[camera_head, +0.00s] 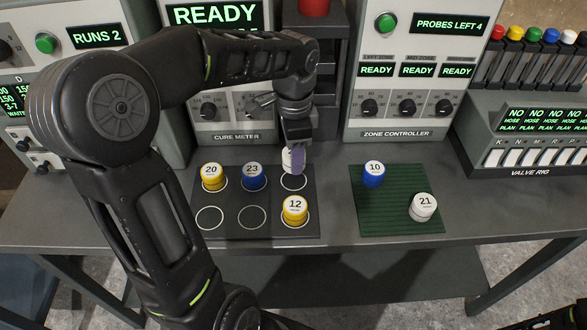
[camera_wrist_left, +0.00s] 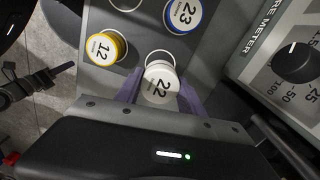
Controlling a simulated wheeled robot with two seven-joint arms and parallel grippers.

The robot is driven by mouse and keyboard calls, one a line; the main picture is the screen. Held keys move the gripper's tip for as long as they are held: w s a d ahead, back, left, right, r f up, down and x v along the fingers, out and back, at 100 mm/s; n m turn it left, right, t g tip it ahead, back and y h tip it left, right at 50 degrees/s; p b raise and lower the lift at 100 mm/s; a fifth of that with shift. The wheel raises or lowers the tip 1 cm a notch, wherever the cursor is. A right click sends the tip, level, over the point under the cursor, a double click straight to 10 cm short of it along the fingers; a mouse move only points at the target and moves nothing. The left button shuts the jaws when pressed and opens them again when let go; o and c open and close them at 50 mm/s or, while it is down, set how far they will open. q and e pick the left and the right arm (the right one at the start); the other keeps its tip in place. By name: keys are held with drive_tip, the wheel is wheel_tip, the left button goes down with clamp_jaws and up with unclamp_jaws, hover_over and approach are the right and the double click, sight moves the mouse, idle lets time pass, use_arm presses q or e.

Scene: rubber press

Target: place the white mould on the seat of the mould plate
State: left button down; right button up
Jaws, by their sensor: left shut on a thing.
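My left gripper (camera_head: 293,160) is shut on a white mould marked 22 (camera_wrist_left: 160,84), with purple fingers on either side of it. In the head view this mould (camera_head: 287,160) is partly hidden by the gripper. It is at the back right ring of the dark plate (camera_head: 250,192), whose outline (camera_head: 294,183) shows in front of it. In the wrist view the ring also shows past the mould's edge, so the two look not quite lined up. I cannot tell whether the mould touches the plate.
On the plate stand yellow mould 20 (camera_head: 212,176), blue mould 23 (camera_head: 252,176) and yellow mould 12 (camera_head: 295,211); two front rings are empty. A green mat (camera_head: 385,215) at right holds blue mould 10 (camera_head: 374,174) and white mould 21 (camera_head: 423,207). Instrument boxes line the back.

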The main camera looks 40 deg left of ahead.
sight(294, 180)
use_arm(q)
drive_tip(key=shift+f, duration=0.75)
drive_tip(key=shift+f, duration=1.85)
drive_tip(key=shift+f, duration=0.15)
drive_tip(key=c, duration=0.7)
unclamp_jaws()
wheel_tip(294, 180, up, 12)
drive_tip(key=shift+r, duration=0.15)
